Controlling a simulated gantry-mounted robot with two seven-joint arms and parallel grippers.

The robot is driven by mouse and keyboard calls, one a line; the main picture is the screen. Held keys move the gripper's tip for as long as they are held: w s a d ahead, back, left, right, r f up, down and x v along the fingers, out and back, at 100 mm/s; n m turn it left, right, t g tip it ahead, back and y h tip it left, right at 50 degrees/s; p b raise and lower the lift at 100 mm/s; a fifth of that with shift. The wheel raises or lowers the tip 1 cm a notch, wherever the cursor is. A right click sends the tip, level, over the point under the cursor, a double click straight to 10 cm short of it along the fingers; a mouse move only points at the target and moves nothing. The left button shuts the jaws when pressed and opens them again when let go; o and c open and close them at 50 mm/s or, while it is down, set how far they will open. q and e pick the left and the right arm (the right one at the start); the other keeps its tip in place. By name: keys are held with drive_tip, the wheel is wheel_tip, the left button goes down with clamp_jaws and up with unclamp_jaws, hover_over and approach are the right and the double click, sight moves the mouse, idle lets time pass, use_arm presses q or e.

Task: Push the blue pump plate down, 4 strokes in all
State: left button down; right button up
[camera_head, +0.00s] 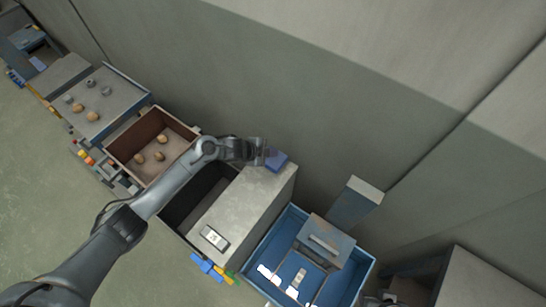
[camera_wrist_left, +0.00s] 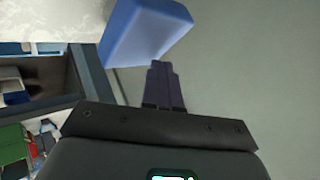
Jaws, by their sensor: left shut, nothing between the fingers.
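The blue pump plate (camera_head: 277,160) is a small blue block at the far end of the long grey-topped cabinet, next to the wall. My left gripper (camera_head: 266,153) is at the plate's left side in the head view, with its fingers shut and empty. In the left wrist view the plate (camera_wrist_left: 148,30) shows large at the top, and the dark shut fingers (camera_wrist_left: 163,85) point toward its lower edge. I cannot tell whether the fingertips touch it.
A white switch-like box (camera_head: 214,238) sits on the cabinet top (camera_head: 240,205). A brown bin (camera_head: 125,148) with several round tan pieces is at left, beyond my arm. A blue bin (camera_head: 357,283) holding a grey box is at right. The wall is close behind the plate.

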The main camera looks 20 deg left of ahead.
use_arm(q)
drive_tip(key=shift+f, duration=0.25)
idle(0.4)
drive_tip(key=shift+f+b, duration=0.2)
drive_tip(key=shift+b, duration=0.1)
